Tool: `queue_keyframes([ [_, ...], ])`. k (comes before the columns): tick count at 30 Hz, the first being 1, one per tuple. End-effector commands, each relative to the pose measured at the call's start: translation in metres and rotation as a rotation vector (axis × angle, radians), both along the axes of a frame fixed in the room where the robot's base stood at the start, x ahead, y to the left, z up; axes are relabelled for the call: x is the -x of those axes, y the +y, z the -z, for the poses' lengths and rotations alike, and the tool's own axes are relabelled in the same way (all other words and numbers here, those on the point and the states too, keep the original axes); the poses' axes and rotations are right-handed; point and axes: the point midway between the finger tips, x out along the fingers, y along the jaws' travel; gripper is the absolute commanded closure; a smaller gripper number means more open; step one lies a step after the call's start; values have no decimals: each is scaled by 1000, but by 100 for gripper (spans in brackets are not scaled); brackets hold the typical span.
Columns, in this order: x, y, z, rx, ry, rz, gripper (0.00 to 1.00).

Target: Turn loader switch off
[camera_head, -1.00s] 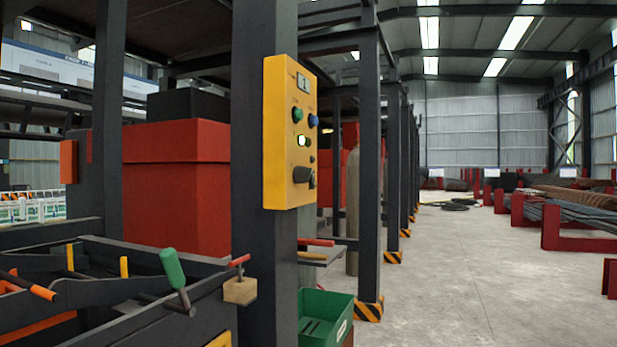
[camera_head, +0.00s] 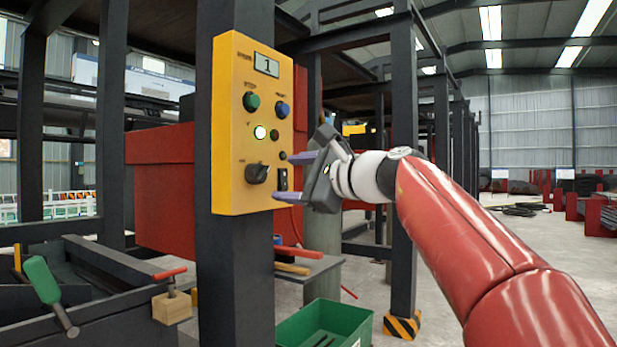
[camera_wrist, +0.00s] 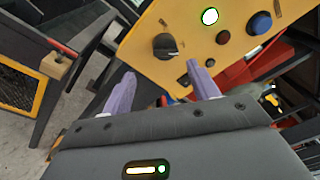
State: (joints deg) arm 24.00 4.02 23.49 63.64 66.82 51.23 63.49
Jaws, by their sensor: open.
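The yellow control panel (camera_head: 252,125) is fixed to a dark post. It has a display reading 1, a green button (camera_head: 251,102), a blue button (camera_head: 282,110), a lit green lamp (camera_head: 260,132) and a black rotary switch (camera_head: 257,173) low on its face. The switch's label is too small to read. My gripper (camera_head: 288,177) is open and empty, just right of the panel's lower part, its fingers pointing left. In the wrist view the rotary switch (camera_wrist: 165,46) lies beyond and between the open fingers (camera_wrist: 162,92), apart from them. The lit lamp (camera_wrist: 209,16) also shows there.
A green bin (camera_head: 325,325) stands below my gripper at the post's right. A green-handled lever (camera_head: 43,281) and a wooden block (camera_head: 172,307) are at lower left. Dark posts stand behind; open floor lies to the right.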

Motion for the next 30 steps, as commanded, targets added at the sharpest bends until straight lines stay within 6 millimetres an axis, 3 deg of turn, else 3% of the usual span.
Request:
queue_keyframes([
  [4,-7,5,-9,-38,2,-10,40],
  [18,-52,51,-9,-32,1,-7,40],
  [28,-55,54,-7,-30,0,-6,40],
  [30,-55,54,-7,-30,0,-6,48],
])
